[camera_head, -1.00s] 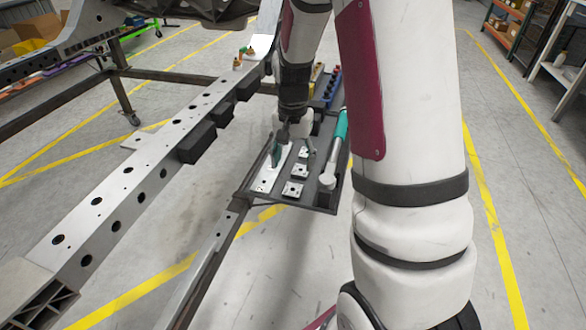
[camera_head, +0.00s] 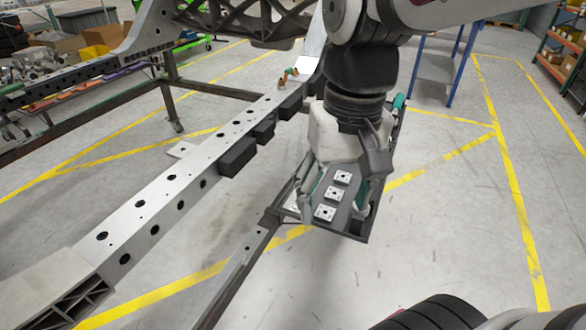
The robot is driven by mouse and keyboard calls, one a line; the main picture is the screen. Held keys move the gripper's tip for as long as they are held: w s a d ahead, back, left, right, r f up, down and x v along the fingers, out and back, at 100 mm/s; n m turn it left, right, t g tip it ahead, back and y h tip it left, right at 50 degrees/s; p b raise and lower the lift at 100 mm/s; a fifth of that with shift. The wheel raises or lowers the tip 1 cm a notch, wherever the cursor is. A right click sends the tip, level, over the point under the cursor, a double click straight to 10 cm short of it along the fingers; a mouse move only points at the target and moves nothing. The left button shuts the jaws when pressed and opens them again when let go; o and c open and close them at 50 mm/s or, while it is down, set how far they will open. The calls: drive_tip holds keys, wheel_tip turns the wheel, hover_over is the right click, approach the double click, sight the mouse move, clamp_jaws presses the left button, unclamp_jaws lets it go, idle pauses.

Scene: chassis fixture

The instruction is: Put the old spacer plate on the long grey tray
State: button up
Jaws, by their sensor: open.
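Three small square metal plates, each with a dark centre hole, lie in a row: a far one (camera_head: 342,177), a middle one (camera_head: 333,193) and a near one (camera_head: 325,213). I cannot tell which, if any, is the old spacer plate. They sit in a dark tool tray (camera_head: 345,234) beside the chassis rail. A pale strip at its left side, possibly the long grey tray (camera_head: 292,208), is mostly hidden by my gripper. No held part is visible.
The long chassis rail (camera_head: 152,208) with dark blocks (camera_head: 238,157) runs diagonally at left. A small flat tab (camera_head: 182,149) juts from its far side. A lower dark bar (camera_head: 240,268) leads to the tray.

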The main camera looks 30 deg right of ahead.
drive_tip(key=s+a+n, duration=0.2)
drive_tip(key=s+n, duration=0.1)
drive_tip(key=s, duration=0.8)
drive_tip(key=shift+a, duration=0.15)
drive_tip(key=shift+s, duration=0.1)
wheel_tip(320, 180, up, 28)
drive_tip(key=t+p, duration=0.4)
drive_tip(key=p, duration=2.2)
drive_tip(key=shift+d, duration=0.3)
